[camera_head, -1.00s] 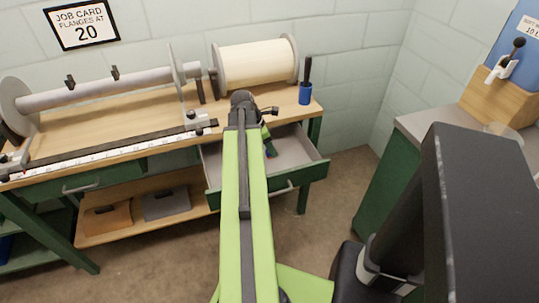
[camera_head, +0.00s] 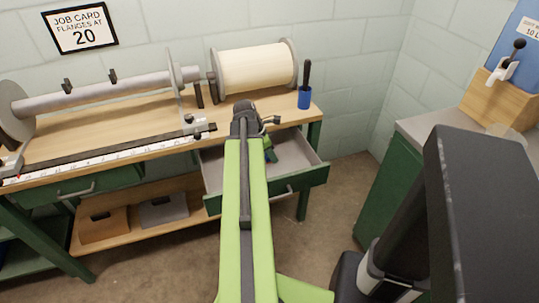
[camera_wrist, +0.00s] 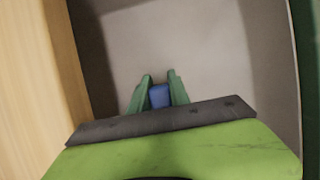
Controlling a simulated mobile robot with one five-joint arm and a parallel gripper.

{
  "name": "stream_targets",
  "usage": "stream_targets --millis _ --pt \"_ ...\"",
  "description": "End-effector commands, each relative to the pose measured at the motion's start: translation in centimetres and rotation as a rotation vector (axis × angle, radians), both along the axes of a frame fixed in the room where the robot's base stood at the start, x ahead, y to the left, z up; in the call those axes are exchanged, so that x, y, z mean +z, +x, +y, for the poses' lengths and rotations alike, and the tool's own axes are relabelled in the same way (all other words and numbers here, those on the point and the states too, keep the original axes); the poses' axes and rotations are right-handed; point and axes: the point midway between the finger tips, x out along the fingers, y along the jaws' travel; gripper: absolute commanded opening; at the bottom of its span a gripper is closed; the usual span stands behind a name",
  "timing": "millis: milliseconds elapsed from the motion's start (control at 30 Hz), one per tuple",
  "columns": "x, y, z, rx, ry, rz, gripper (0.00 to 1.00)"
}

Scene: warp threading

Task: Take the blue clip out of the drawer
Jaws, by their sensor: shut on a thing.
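The open drawer (camera_head: 303,160) is pulled out under the right part of the wooden bench. It has a grey inside and a green front. My gripper (camera_head: 270,150) reaches over the drawer, mostly hidden behind my own arm in the head view. In the wrist view my gripper (camera_wrist: 159,88) has its two green fingers shut on the blue clip (camera_wrist: 159,97), a small blue block between them. The drawer's grey floor (camera_wrist: 200,55) lies beyond the fingertips. I cannot tell whether the clip touches the floor.
The wooden bench edge (camera_wrist: 40,80) runs close along the left in the wrist view. On the bench stand a cream spool (camera_head: 255,68), a blue cup with a black-handled tool (camera_head: 304,97) and a ruler rail (camera_head: 100,156). A green cabinet (camera_head: 388,190) stands at the right.

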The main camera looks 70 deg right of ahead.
Motion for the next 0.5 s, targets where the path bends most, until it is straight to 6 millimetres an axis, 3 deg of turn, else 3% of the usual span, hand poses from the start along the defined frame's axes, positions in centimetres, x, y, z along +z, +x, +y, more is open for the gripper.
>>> stream_targets --millis 267,500 --pt "1.9 0.0 0.0 0.000 0.000 0.000 0.00" --pt "6.9 0.0 0.0 0.000 0.000 0.000 0.00"
